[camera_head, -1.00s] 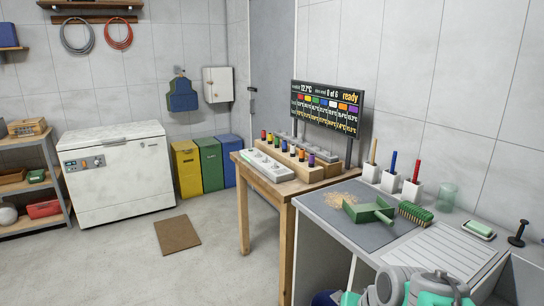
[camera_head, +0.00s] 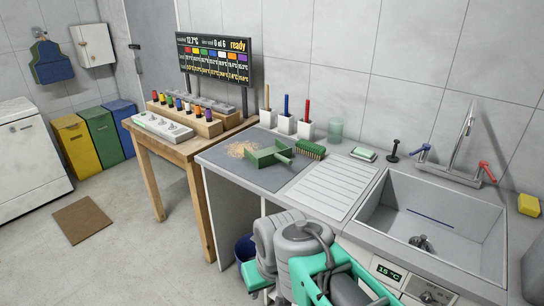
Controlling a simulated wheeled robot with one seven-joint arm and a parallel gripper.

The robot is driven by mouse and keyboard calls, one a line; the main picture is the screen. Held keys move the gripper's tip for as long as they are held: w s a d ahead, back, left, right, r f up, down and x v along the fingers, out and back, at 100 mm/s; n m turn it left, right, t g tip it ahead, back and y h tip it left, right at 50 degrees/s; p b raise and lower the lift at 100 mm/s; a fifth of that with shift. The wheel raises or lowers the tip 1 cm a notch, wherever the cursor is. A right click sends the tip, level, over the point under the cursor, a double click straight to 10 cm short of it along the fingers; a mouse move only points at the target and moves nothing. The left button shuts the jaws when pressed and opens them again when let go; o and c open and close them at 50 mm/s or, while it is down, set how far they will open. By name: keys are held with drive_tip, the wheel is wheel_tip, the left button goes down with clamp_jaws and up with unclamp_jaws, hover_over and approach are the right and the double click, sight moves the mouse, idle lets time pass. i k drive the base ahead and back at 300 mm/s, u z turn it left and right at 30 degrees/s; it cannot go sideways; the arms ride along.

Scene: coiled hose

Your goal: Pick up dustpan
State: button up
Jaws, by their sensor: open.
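The green dustpan (camera_head: 266,154) lies on the grey mat (camera_head: 225,164) on the left part of the counter. It is a boxy pan, and its handle points right. Tan crumbs (camera_head: 239,150) are scattered on the mat beside its left edge. Grey and teal links of my arm show at the bottom middle, in front of the counter and well below the dustpan. I cannot make out my gripper's fingers among them. Nothing touches the dustpan from my arm.
A green brush (camera_head: 310,149) lies just right of the dustpan. White holders with coloured sticks (camera_head: 286,124) stand behind it. A ribbed drainboard (camera_head: 330,187) and a sink (camera_head: 430,220) lie to the right. A wooden table (camera_head: 190,147) with small coloured pieces stands left.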

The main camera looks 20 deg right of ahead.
sight(263, 158)
drive_tip(key=u, duration=0.75)
drive_tip(key=i, duration=1.5)
drive_tip(key=z, duration=1)
